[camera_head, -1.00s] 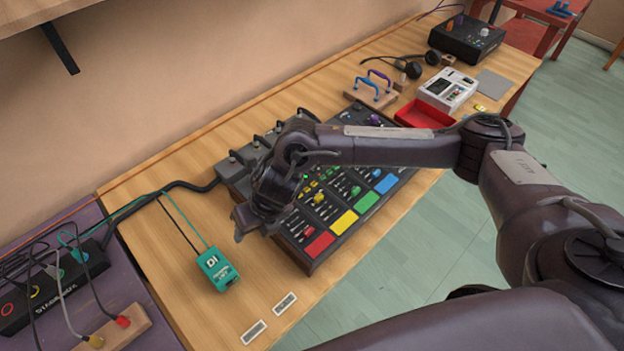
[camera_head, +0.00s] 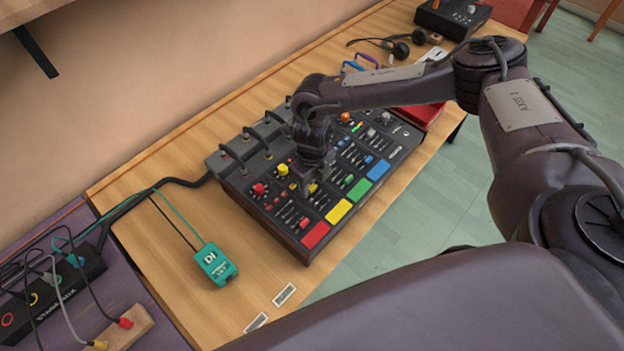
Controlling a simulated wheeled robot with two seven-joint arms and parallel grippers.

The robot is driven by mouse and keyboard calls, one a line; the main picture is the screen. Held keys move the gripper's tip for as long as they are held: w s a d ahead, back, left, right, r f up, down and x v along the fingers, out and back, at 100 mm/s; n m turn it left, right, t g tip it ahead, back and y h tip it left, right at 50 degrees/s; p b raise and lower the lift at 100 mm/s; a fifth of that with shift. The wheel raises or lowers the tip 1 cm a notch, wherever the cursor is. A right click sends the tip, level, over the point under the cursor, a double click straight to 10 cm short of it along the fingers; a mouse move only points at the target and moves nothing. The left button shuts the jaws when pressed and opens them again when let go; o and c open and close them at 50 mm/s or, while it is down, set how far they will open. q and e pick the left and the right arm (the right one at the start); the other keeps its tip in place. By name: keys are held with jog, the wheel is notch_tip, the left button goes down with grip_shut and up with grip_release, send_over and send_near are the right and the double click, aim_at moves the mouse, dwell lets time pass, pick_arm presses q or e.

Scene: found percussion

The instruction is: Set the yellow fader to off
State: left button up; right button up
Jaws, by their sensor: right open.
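The mixer (camera_head: 245,192) stands on the wooden table, with a row of red, yellow, green and blue pads along its front edge. The yellow pad (camera_head: 339,211) marks the yellow channel. A yellow cap, apparently the yellow fader (camera_head: 313,188), shows beside my right gripper, well back from that pad. My right gripper (camera_head: 316,185) points down over the yellow channel, open, with its fingers at or just above the cap. I cannot tell whether they touch it. The hand hides part of the neighbouring channels. My left gripper is out of view.
A red fader cap (camera_head: 304,223) and a red knob (camera_head: 259,188) sit close by, with a yellow knob (camera_head: 283,169) behind. A green DI box (camera_head: 215,264) lies left on the table. A red tray (camera_head: 421,116) is partly behind my arm.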

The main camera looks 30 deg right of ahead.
jog(key=shift+f, duration=0.2)
jog(key=shift+c, duration=0.3)
grip_shut()
